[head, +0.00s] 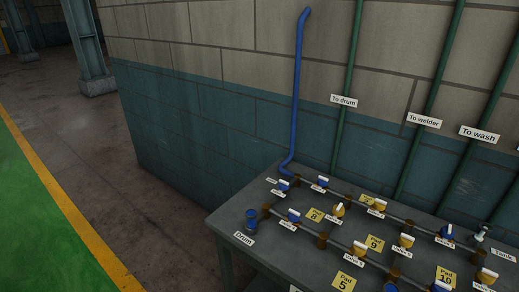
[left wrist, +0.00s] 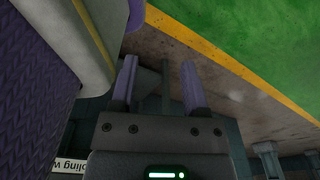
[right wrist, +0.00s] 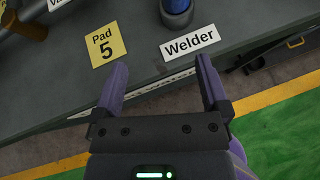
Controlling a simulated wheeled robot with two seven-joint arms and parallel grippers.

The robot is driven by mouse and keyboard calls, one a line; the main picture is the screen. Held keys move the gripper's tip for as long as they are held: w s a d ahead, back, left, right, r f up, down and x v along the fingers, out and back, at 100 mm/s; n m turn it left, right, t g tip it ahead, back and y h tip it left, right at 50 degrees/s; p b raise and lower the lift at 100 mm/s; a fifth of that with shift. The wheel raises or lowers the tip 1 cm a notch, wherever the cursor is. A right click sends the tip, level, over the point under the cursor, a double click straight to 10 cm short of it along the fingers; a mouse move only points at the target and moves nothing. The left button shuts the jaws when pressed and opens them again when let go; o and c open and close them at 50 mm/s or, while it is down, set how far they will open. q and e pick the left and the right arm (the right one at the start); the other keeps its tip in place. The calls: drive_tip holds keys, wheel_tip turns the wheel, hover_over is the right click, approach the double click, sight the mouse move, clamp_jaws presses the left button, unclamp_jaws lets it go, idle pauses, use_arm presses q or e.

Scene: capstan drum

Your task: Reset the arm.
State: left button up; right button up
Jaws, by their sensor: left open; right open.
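My left gripper (left wrist: 160,78) shows only in the left wrist view. Its two purple-grey fingers are apart with nothing between them, above brown floor. My right gripper (right wrist: 163,78) shows only in the right wrist view. It is open and empty over the front edge of the grey table (right wrist: 150,60), just short of the "Welder" label (right wrist: 192,42) and a blue cylindrical fitting (right wrist: 177,10). Neither gripper shows in the head view.
The pipe table (head: 225,218) carries valves with blue and yellow bodies, such as a yellow one (head: 338,210), and a "Drum" label (head: 244,239). A blue pipe (head: 297,100) rises along the block wall (head: 190,110). Open floor (head: 90,170) lies to the left.

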drive_tip(key=s+a+f+m+g+y+b, duration=0.25)
drive_tip(key=s+f+m, duration=0.25)
drive_tip(key=s+f, duration=0.5)
drive_tip(key=s+a+f+m+g+y+b, duration=0.1)
drive_tip(key=s+f+m+g+y+b, duration=0.25)
drive_tip(key=s+f, duration=0.6)
drive_tip(key=s+a+f+m+y+b, duration=0.1)
drive_tip(key=s+f+m+b, duration=0.1)
drive_tip(key=s+m, duration=0.5)
drive_tip(key=s+a+f+m+y+b, duration=0.1)
drive_tip(key=s+f+m+b, duration=0.1)
drive_tip(key=s+f+m, duration=0.3)
drive_tip(key=s+m, duration=0.2)
drive_tip(key=s, duration=0.2)
drive_tip(key=shift+a+f+g+y, duration=0.2)
drive_tip(key=shift+f+g+y, duration=0.05)
drive_tip(key=shift+g+y, duration=0.05)
